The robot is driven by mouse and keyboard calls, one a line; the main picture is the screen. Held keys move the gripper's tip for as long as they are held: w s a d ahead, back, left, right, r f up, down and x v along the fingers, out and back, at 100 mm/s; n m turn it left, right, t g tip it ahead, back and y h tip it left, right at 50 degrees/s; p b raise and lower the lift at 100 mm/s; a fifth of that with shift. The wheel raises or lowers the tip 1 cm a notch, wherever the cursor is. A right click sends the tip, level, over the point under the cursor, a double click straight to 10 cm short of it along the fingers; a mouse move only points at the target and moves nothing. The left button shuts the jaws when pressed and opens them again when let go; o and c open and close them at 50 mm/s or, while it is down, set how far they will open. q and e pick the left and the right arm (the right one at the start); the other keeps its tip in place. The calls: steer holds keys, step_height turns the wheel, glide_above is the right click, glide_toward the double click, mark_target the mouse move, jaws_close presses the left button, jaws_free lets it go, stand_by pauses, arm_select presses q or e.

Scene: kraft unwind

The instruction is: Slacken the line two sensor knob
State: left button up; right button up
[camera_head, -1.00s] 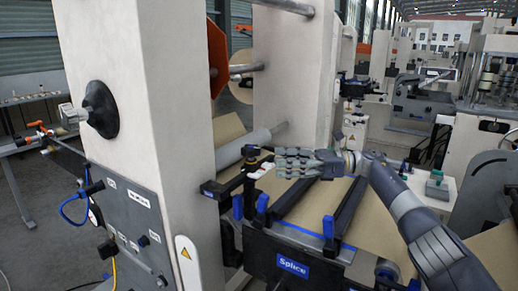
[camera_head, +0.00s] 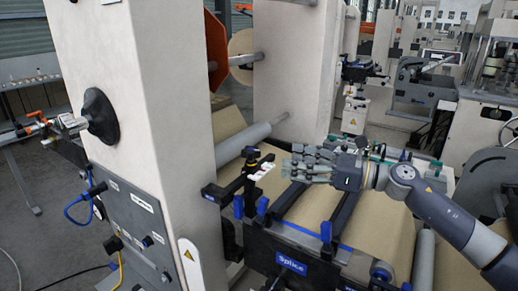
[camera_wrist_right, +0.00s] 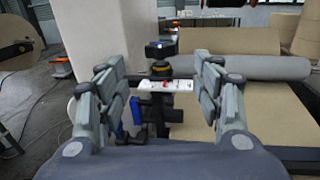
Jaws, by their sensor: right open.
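A sensor unit (camera_head: 252,158) with a dark knob sits on a black bracket beside the near pillar, above the kraft web. In the right wrist view the dark knob (camera_wrist_right: 159,69) shows below a small black box and above a white plate (camera_wrist_right: 165,86) with a red mark. My right gripper (camera_head: 289,160) is open and empty, to the right of the sensor unit and apart from it. In the right wrist view its two fingers (camera_wrist_right: 160,76) stand left and right of the knob, which lies farther ahead between them.
The cream pillar (camera_head: 140,110) stands left of the sensor. The splice table (camera_head: 292,262) with blue clamps and black rails lies below my right gripper. A grey roller (camera_head: 243,141) runs behind the sensor.

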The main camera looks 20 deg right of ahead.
mark_target(259, 151)
steer(key=p+x, duration=0.5)
steer(key=x, duration=0.5)
steer(key=c, duration=1.1)
